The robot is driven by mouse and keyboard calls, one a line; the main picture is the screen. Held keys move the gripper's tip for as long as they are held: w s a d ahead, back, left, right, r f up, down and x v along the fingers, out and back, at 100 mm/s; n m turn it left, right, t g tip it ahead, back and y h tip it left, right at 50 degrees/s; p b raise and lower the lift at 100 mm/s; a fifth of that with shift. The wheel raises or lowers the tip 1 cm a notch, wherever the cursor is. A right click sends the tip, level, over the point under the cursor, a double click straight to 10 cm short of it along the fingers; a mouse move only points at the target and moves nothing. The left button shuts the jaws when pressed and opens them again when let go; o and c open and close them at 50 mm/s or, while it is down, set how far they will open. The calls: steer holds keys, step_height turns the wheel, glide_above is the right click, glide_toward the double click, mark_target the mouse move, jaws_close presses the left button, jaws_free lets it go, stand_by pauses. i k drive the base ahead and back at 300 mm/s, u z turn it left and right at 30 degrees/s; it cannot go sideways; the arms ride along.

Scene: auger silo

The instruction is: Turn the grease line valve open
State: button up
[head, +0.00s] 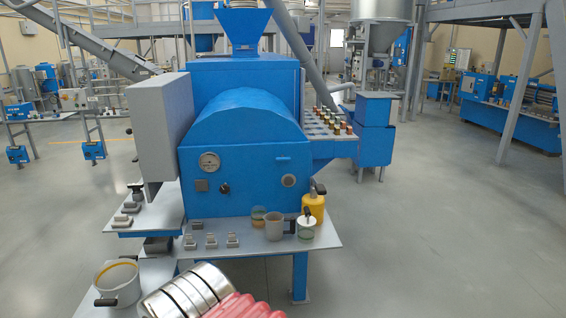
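A large blue machine (244,130) with a rounded front stands in the middle of the head view. A yellow container (314,207) with a dark handle on top stands at the panel's right. None of these is clearly marked as the grease line valve, and I cannot tell a valve position. Silver bands and red ribbed parts at the bottom edge seem to be mine. No gripper fingers can be made out.
A grey shelf (265,238) below the panel holds a grey cup (274,227), a pot with a green band (306,227) and several small grey blocks. A grey pot (118,284) with a tan rim stands at lower left. The floor (430,230) at right is clear.

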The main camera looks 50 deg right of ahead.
mark_target(282, 158)
steer(key=z, duration=0.05)
steer(key=i, duration=1)
steer(key=u, duration=0.05)
